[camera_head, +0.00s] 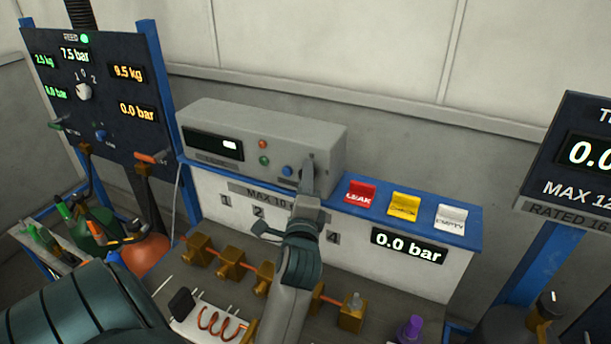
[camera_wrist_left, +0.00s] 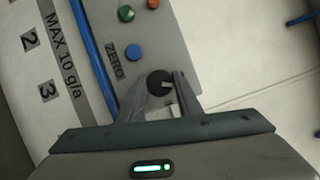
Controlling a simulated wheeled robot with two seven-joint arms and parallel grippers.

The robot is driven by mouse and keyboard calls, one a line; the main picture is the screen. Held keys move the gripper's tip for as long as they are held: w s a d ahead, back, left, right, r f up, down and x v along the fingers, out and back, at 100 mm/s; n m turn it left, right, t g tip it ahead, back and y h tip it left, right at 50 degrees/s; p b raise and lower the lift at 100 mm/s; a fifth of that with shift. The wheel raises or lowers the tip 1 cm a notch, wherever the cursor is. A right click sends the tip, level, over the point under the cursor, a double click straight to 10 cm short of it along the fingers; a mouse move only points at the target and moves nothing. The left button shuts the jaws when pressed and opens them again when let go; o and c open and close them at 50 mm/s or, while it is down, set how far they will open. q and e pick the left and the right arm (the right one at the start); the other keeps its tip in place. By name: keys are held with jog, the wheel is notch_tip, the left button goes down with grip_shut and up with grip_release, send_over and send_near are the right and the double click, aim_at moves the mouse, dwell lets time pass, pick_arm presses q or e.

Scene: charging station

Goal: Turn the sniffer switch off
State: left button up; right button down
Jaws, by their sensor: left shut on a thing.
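The sniffer is a grey box (camera_head: 240,122) on the blue-edged bench top, with a dark display (camera_head: 213,144), a red and a green button or lamp and a blue button (camera_head: 287,171). In the left wrist view the blue button (camera_wrist_left: 134,52) sits by a ZERO label. Below it is a round black switch knob (camera_wrist_left: 158,82). My left gripper (camera_head: 308,172) reaches up to the right end of the box front. In the left wrist view its fingers (camera_wrist_left: 168,92) are shut on the knob, which the fingers hide in the head view. My right gripper is not in view.
LEAK (camera_head: 360,196), yellow (camera_head: 404,206) and white (camera_head: 451,216) tags stand right of the gripper, above a 0.0 bar display (camera_head: 408,246). A gauge panel (camera_head: 100,90) stands left, another display (camera_head: 585,150) right.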

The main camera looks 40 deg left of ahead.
pick_arm(q)
jog(key=n, duration=0.2)
jog(key=n+g+h, duration=0.1)
jog(key=n, duration=0.2)
jog(key=shift+r+h, duration=0.1)
jog(key=shift+h, duration=0.2)
jog(key=shift+g, duration=0.3)
jog(key=o, duration=1)
jog(key=shift+o, duration=0.2)
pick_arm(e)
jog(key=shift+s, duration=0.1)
